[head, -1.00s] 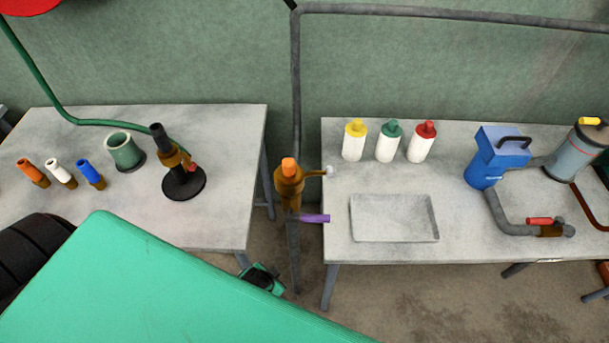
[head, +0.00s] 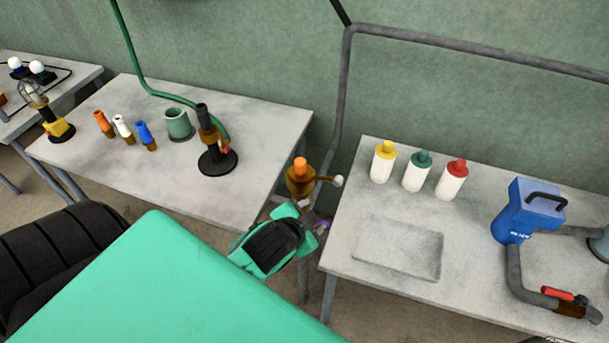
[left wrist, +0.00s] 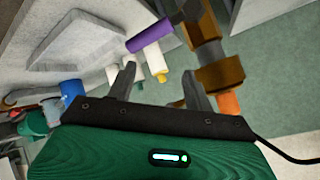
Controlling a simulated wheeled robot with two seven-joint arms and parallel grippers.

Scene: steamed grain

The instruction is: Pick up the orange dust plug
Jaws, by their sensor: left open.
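An orange plug (head: 300,165) sits on top of a brass valve fitting (head: 300,184) on the pipe between the two tables. In the left wrist view the orange plug (left wrist: 229,104) shows at the right, beside the brass fitting (left wrist: 220,73). My left gripper (head: 312,214) is open and empty, just below and in front of the fitting in the head view. Its fingers (left wrist: 160,85) point toward the pipe area in the wrist view, with the plug outside them, to the right. A purple handle (left wrist: 150,36) lies beyond the fingers. My right gripper is not in view.
The left table (head: 190,195) holds an orange-topped piece (head: 103,124), white and blue ones, a green cup (head: 179,124) and a black-based burner (head: 217,160). The right table holds capped bottles (head: 416,172), a shallow tray (head: 399,247) and a blue device (head: 528,208).

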